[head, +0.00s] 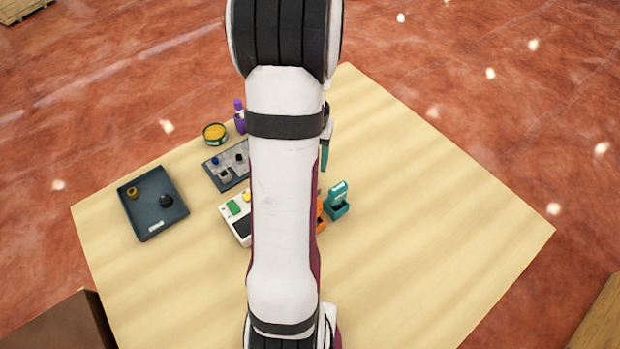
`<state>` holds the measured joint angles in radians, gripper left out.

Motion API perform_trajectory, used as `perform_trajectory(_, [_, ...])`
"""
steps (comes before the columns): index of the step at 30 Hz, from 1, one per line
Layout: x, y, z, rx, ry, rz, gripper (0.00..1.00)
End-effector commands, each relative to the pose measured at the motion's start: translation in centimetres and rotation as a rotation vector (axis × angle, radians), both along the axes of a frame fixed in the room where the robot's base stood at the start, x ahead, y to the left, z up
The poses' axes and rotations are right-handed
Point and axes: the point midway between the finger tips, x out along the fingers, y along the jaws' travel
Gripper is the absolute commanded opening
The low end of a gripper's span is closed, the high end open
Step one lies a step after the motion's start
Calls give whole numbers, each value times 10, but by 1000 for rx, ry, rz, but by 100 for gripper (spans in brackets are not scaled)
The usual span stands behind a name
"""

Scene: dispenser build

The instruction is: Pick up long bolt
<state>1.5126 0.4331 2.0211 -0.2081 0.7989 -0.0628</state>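I cannot pick out a long bolt in the head view; it may be hidden behind my arm or too small to tell. My white arm runs down the middle of the picture and covers the centre of the table. Only a part of what looks like my gripper (325,145) shows to the right of the arm, with a teal tip pointing down above the table. Whether it is open or shut, or holds anything, does not show.
On the wooden table (440,220), a dark tray (147,196) holds a brass-coloured piece and a black knob. A grey parts tray (233,182), yellow-topped tin (215,133), purple bottle (239,117), white device (232,223), orange piece (320,216) and teal holder (337,205) stand nearer the arm. The right side is clear.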

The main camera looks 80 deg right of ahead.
Motion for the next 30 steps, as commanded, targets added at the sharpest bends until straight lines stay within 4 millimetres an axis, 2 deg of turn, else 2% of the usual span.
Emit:
perform_trajectory(9, [-7,7,-53,2,0,0,59])
perform_trajectory(16, [-7,7,-56,0,0,0,59])
perform_trajectory(17, [-7,7,-56,0,0,0,55])
perform_trajectory(26, [-7,7,-56,0,0,0,1])
perform_trajectory(30, [-7,7,-56,0,0,0,0])
